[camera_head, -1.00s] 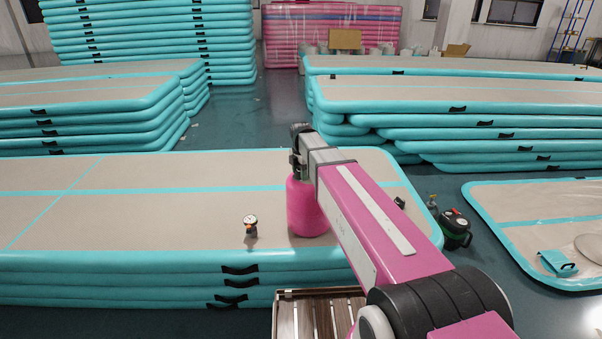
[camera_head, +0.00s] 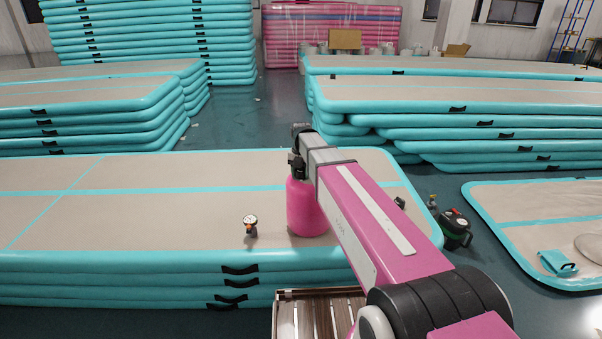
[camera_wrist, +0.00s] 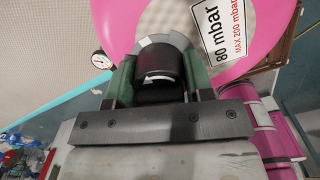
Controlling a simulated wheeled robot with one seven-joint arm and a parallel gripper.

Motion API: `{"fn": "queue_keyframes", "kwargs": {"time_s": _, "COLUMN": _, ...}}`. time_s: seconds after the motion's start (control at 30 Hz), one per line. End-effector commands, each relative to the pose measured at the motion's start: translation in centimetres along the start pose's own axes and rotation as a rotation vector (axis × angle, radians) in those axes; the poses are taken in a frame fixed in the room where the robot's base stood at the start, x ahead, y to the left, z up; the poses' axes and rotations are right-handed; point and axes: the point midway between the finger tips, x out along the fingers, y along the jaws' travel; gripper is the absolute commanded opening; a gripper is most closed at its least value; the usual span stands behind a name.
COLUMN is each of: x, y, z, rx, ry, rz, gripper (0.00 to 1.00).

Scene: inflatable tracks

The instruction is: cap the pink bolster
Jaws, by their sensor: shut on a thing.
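The pink bolster (camera_head: 303,208) stands upright on the near stack of tracks. My gripper (camera_head: 297,170) is right above its top end. In the wrist view the bolster's pink end (camera_wrist: 122,22) carries a white label reading 80 mbar, max 200 mbar. The green fingers of my gripper (camera_wrist: 160,75) are shut on a black round cap (camera_wrist: 160,60) with a white mark. The cap lies over a grey-white ring (camera_wrist: 176,40) on the pink end. I cannot tell whether the cap is seated in the ring.
A small pressure gauge (camera_head: 250,223) stands on the near track stack (camera_head: 130,225), left of the bolster. A black-green pump (camera_head: 455,230) stands on the floor at the right. A slatted wooden crate (camera_head: 318,312) is below the front edge. The track surface left of the gauge is clear.

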Motion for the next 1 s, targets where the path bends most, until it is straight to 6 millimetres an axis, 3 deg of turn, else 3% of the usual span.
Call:
{"fn": "queue_keyframes", "kwargs": {"time_s": 0.3, "x": 0.0, "y": 0.0, "z": 0.0, "rx": -0.066, "ry": 0.0, "rz": 0.0, "gripper": 0.25}}
{"fn": "queue_keyframes", "kwargs": {"time_s": 0.33, "x": 0.0, "y": 0.0, "z": 0.0, "rx": -0.066, "ry": 0.0, "rz": 0.0, "gripper": 0.51}}
{"fn": "queue_keyframes", "kwargs": {"time_s": 0.4, "x": 0.0, "y": 0.0, "z": 0.0, "rx": -0.066, "ry": 0.0, "rz": 0.0, "gripper": 0.74}}
{"fn": "queue_keyframes", "kwargs": {"time_s": 0.43, "x": 0.0, "y": 0.0, "z": 0.0, "rx": -0.066, "ry": 0.0, "rz": 0.0, "gripper": 0.77}}
{"fn": "queue_keyframes", "kwargs": {"time_s": 0.77, "x": -0.2, "y": 0.0, "z": 0.0, "rx": -0.064, "ry": 0.0, "rz": 0.0, "gripper": 0.77}}
{"fn": "queue_keyframes", "kwargs": {"time_s": 1.0, "x": -3.0, "y": 0.0, "z": 0.0, "rx": -0.064, "ry": -0.002, "rz": 0.001, "gripper": 0.77}}
